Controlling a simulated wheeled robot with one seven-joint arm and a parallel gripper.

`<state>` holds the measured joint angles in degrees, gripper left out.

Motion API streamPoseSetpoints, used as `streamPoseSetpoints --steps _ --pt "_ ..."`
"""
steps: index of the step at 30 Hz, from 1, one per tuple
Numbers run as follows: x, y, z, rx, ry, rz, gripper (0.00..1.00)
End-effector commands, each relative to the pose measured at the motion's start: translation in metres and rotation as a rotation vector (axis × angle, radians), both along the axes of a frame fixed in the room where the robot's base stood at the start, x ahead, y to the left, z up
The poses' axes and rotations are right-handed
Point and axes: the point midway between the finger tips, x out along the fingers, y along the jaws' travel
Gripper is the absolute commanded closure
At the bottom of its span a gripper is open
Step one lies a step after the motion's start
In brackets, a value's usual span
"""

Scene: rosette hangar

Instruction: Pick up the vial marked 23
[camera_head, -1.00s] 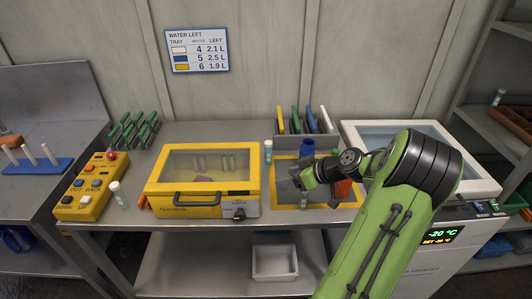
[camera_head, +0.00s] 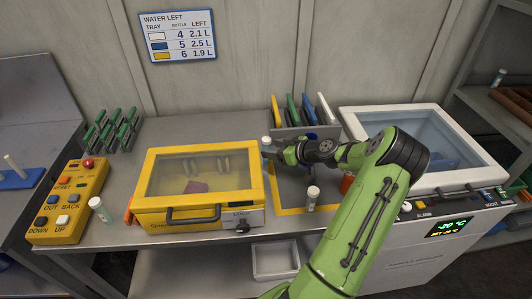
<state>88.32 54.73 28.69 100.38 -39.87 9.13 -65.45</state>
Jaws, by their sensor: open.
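No number can be read on any vial, so I cannot tell which is marked 23. One pale-capped vial (camera_head: 266,143) stands behind the yellow-framed mat, beside the yellow box. My gripper (camera_head: 273,151) is open right at this vial and partly covers it; I cannot tell whether they touch. A second vial (camera_head: 313,196) stands upright on the mat, in front of my gripper and apart from it. A third vial (camera_head: 100,209) is on the bench by the yellow control box. Another vial (camera_head: 500,77) is on the right shelf.
The yellow lidded box (camera_head: 160,219) stands left of the yellow-framed mat (camera_head: 288,190). Coloured upright panels (camera_head: 293,110) stand behind. A white freezer (camera_head: 450,187) is at right. The control box (camera_head: 62,210) and green racks (camera_head: 110,130) are at left.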

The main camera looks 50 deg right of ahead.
Motion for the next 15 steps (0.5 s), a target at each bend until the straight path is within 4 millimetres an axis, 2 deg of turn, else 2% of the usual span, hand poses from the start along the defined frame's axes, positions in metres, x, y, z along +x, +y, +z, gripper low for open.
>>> streamPoseSetpoints --steps 9,15 --pt "0.046 0.003 -0.022 0.003 0.0 0.001 0.41" --pt "0.054 0.002 -0.026 0.001 0.001 -0.003 0.41"
